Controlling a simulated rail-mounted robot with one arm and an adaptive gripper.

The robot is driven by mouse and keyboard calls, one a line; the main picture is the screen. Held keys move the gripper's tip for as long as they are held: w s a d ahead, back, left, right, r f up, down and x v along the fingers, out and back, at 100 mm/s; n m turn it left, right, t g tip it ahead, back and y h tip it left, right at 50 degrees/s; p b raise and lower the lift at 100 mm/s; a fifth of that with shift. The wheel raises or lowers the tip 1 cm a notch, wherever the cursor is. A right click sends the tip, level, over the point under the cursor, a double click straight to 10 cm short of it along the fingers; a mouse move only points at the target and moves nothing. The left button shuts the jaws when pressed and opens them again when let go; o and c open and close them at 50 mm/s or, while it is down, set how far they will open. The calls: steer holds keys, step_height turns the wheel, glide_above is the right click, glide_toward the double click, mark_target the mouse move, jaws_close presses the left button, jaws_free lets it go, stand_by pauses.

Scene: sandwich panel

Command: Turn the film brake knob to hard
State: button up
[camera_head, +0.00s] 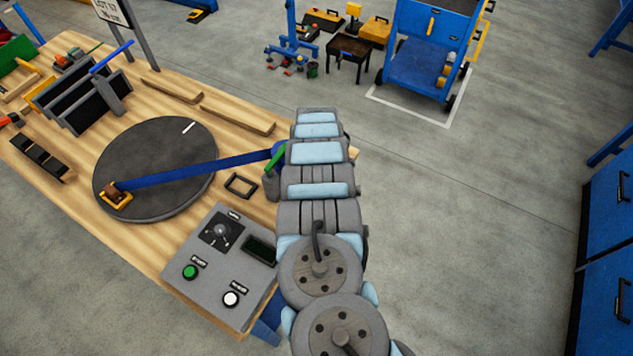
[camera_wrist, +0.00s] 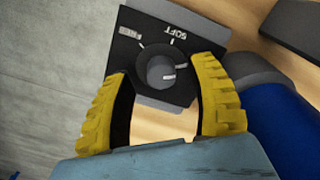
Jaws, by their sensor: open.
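In the wrist view a round grey knob (camera_wrist: 155,72) sits on a black plate (camera_wrist: 133,20) with the labels FREE and SOFT and white tick marks. A short white mark lies on the knob's right side, with another white tick just beyond it. Any label farther right is hidden by a finger. My gripper (camera_wrist: 160,77) is open, with its yellow fingers on either side of the knob. I see a gap on each side; whether either finger touches the plate I cannot tell. In the head view my arm hides the gripper and this knob.
A blue part and a grey cylinder (camera_wrist: 252,72) stand close to the right finger. In the head view a grey control box (camera_head: 205,290) and a dark turntable (camera_head: 150,150) with a blue arm (camera_head: 195,172) are on the wooden table (camera_head: 60,205).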

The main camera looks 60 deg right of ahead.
step_height(320, 180, up, 11)
stand_by(0.8)
steer(key=shift+r, duration=0.1)
stand_by(0.5)
